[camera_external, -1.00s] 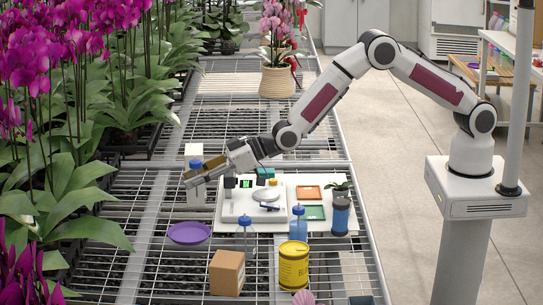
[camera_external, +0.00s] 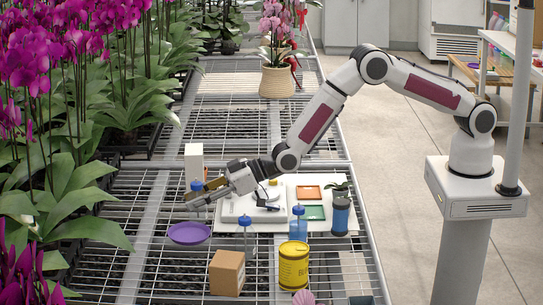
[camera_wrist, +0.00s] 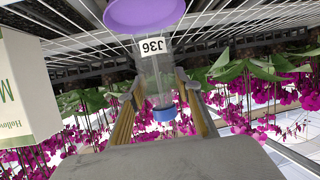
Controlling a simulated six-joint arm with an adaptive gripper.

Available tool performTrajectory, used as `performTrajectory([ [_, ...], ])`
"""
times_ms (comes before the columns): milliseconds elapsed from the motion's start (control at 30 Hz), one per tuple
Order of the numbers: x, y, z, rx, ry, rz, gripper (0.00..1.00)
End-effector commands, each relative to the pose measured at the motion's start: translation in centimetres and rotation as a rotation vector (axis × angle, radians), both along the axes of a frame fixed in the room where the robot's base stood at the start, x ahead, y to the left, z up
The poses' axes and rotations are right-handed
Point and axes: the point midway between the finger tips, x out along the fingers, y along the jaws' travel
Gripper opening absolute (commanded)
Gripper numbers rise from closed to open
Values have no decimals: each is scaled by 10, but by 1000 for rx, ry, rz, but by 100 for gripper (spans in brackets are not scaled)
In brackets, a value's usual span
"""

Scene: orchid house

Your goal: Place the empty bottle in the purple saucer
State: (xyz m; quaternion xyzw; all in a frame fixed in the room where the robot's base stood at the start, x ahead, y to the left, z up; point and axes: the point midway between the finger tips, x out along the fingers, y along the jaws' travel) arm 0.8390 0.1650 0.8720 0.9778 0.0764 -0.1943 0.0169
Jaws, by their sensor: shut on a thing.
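A clear, empty-looking bottle (camera_wrist: 157,75) with a blue cap and a white label is between the fingers of my gripper (camera_wrist: 160,104) in the wrist view. My gripper (camera_external: 198,194) is shut on it. In the external view its blue cap (camera_external: 197,185) points up, and my fingers hide most of its body. The purple saucer (camera_external: 189,233) lies on the mesh bench just below and in front of the gripper. It also shows in the wrist view (camera_wrist: 145,14), beyond the bottle's base. I cannot tell whether bottle and saucer touch.
A white carton (camera_external: 193,158) stands right behind the gripper. A second blue-capped clear bottle (camera_external: 245,238), a blue bottle (camera_external: 298,226), a cardboard box (camera_external: 227,272) and a yellow can (camera_external: 293,266) stand to the right. A white board (camera_external: 285,222) lies behind them. Orchids (camera_external: 60,190) crowd the left.

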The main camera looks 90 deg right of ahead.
Motion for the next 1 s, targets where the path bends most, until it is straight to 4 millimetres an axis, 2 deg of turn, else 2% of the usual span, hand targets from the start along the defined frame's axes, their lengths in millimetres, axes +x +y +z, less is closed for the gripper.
performTrajectory([
  [167, 0, 0, -9, 0, 2, 0, 17],
  [433, 0, 0, -34, 0, 2, 0, 17],
  [967, 0, 0, -40, 0, 0, 0, 17],
  [1000, 0, 0, -41, 0, 0, 0, 36],
])
